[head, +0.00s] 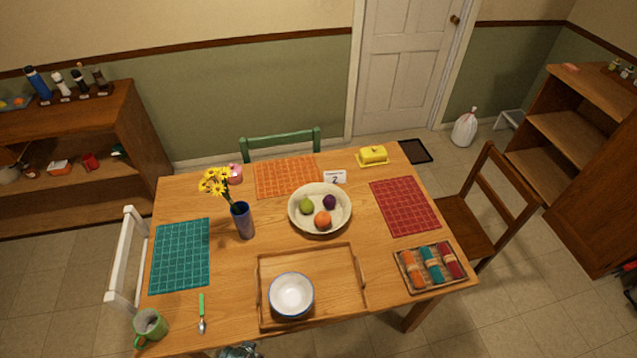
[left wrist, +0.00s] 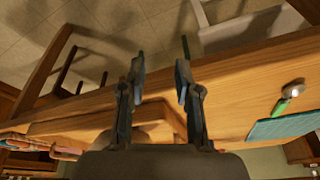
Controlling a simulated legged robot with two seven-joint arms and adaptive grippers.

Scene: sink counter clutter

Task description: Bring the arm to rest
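My left gripper (left wrist: 160,80) shows in the left wrist view with its two fingers apart and nothing between them. It is beside the wooden table edge, with floor and chair parts beyond. In the head view a small grey-blue shape (head: 240,351) shows at the bottom edge by the table front; too little shows to tell what it is. The wooden table (head: 350,258) fills the middle of the head view. My right gripper is in neither view.
A wooden tray (head: 338,285) holds a white bowl (head: 291,296) near the table front. A green-handled spoon (head: 202,312), a green mug (head: 149,326) and a teal mat (head: 180,256) lie left. A blue vase (head: 242,221) stands upright. A brown chair (head: 465,222) is right.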

